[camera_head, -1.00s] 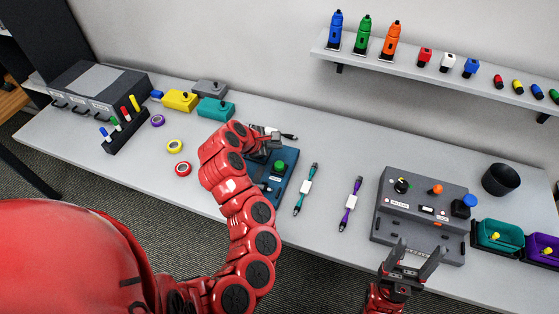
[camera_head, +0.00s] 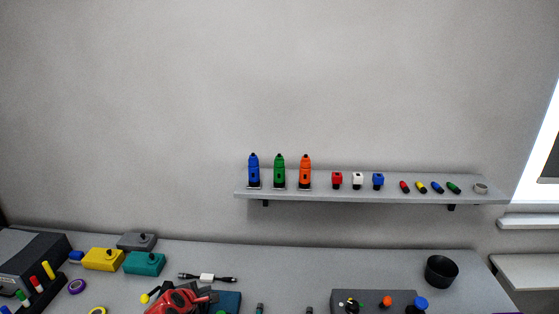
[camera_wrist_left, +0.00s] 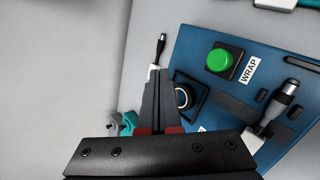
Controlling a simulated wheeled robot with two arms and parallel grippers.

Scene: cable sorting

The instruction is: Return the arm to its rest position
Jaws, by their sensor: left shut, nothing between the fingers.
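My left arm (camera_head: 172,300) shows only in part at the bottom edge of the head view, low over the table near a blue box (camera_head: 228,300). In the left wrist view my left gripper (camera_wrist_left: 160,78) is shut and empty, its fingers together beside the blue box (camera_wrist_left: 195,45). That box carries a green button (camera_wrist_left: 219,59), a WRAP label and a dark ring-shaped part. A cable with a metal-and-black plug (camera_wrist_left: 284,100) lies at the box's right side. My right gripper is out of view.
A white cable with black ends (camera_head: 207,277) lies behind the blue box. Yellow (camera_head: 102,260), teal (camera_head: 144,263) and grey boxes stand to the left. A wall shelf (camera_head: 370,195) holds bottles and small parts. A black cup (camera_head: 441,271) stands at the right.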

